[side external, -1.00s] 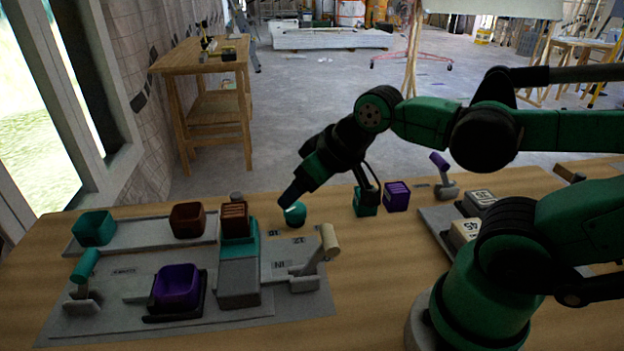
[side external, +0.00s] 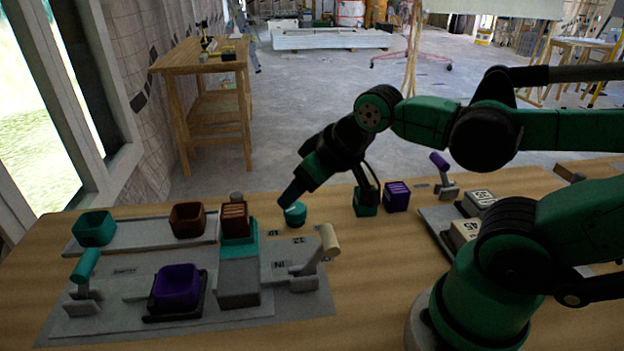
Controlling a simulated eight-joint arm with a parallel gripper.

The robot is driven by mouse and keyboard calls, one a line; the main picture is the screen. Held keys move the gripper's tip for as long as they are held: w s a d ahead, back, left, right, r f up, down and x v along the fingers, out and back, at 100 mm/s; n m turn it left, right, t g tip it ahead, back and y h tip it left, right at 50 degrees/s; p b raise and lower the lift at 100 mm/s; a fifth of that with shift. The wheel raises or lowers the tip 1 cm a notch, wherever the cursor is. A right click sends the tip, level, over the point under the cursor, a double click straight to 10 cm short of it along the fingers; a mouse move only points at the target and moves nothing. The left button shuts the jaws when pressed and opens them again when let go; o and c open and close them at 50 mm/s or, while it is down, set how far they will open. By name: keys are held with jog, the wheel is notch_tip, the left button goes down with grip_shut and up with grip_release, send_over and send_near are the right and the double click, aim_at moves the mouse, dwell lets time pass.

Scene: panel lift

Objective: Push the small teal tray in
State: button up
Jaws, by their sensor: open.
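A small open teal tray (side external: 95,228) sits at the left end of a grey rail at the back of the panel. A second teal piece (side external: 240,246) lies under a brown ribbed block on the grey housing; I cannot tell whether it is a tray. My gripper (side external: 292,198) points down and left, well to the right of the open teal tray and apart from it. Its tip is just above or in front of a small round teal object (side external: 295,215); contact cannot be told. The jaws are open, with no object visibly held.
A brown tray (side external: 187,218) shares the rail. A purple tray (side external: 177,287) sits in a dark holder in front. Levers with teal (side external: 84,267) and beige (side external: 329,241) handles stand up from the panel. A teal block (side external: 366,208) and purple block (side external: 397,196) stand right of my gripper.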

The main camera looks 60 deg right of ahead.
jog(key=c, duration=0.4)
jog(key=m+g, duration=0.2)
jog(key=g, duration=0.5)
send_over(236, 194)
notch_tip(236, 194, down, 3)
jog(key=shift+s+r, duration=0.15)
jog(key=shift+r, duration=0.05)
jog(key=shift+f, duration=3.1)
grip_shut()
